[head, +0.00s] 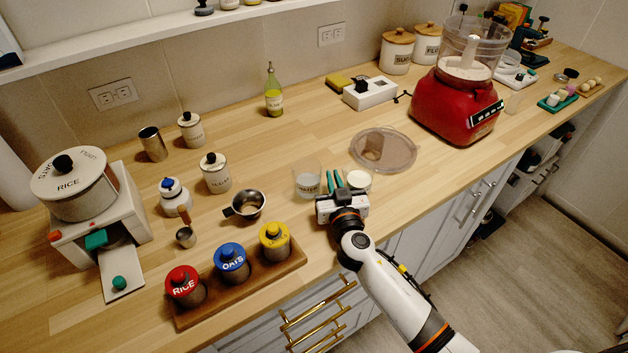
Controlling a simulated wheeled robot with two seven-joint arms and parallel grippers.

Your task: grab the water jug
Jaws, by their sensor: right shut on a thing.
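The water jug (306,184) is a clear, see-through container with faint dark lettering. It stands upright near the counter's front edge in the middle of the head view. My right gripper (334,180) reaches in from the lower right, with its teal fingers at the jug's right side. The fingers are shut on the jug's right side, where the handle seems to be. The exact grip is small and partly hidden. My left gripper is out of view.
A pale round container (358,180) sits close to the right of my right gripper. A metal cup (246,205) and a wooden tray (290,265) with lidded canisters are to the left. A round translucent lid (400,150) and a red food processor (455,105) are behind right.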

